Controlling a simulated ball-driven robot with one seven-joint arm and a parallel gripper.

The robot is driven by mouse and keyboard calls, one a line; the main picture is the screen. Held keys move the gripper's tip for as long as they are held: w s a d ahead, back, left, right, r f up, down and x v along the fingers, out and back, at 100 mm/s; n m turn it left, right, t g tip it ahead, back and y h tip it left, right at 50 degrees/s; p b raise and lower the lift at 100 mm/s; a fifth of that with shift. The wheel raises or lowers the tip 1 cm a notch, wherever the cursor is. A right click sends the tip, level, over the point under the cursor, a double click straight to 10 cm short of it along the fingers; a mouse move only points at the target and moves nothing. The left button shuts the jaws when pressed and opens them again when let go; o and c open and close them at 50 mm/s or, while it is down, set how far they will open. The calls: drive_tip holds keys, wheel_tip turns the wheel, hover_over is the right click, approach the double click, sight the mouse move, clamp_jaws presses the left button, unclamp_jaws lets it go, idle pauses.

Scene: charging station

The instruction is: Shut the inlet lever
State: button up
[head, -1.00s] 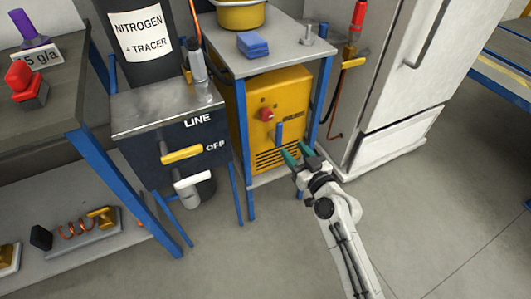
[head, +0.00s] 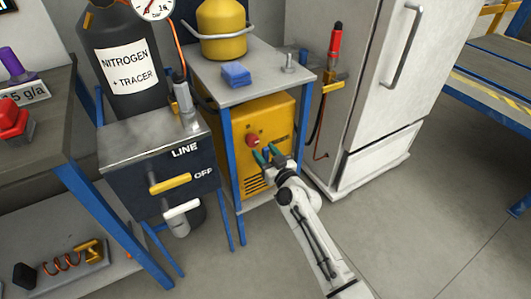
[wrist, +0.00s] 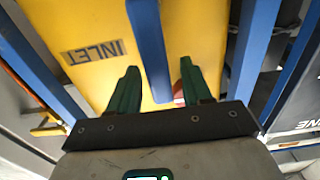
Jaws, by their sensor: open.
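The inlet lever (wrist: 147,35) is a blue bar on the front of the yellow machine (head: 268,115), beside an INLET label (wrist: 92,52). In the wrist view it runs from the top edge down to between my two green fingers. My gripper (wrist: 158,72) is open, with one finger on each side of the bar and a gap to both. In the head view my gripper (head: 265,153) is at the machine's front, just below the red knob (head: 252,140), and largely hides the lever there.
Blue table legs (head: 303,130) stand on both sides of the machine. A blue sponge (head: 236,74) and a yellow pot-shaped vessel (head: 222,30) sit on the tabletop above. A LINE/OFF box with a yellow handle (head: 170,184) is at the left, a white fridge (head: 385,90) at the right.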

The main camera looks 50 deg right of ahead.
clamp_jaws()
idle(0.5)
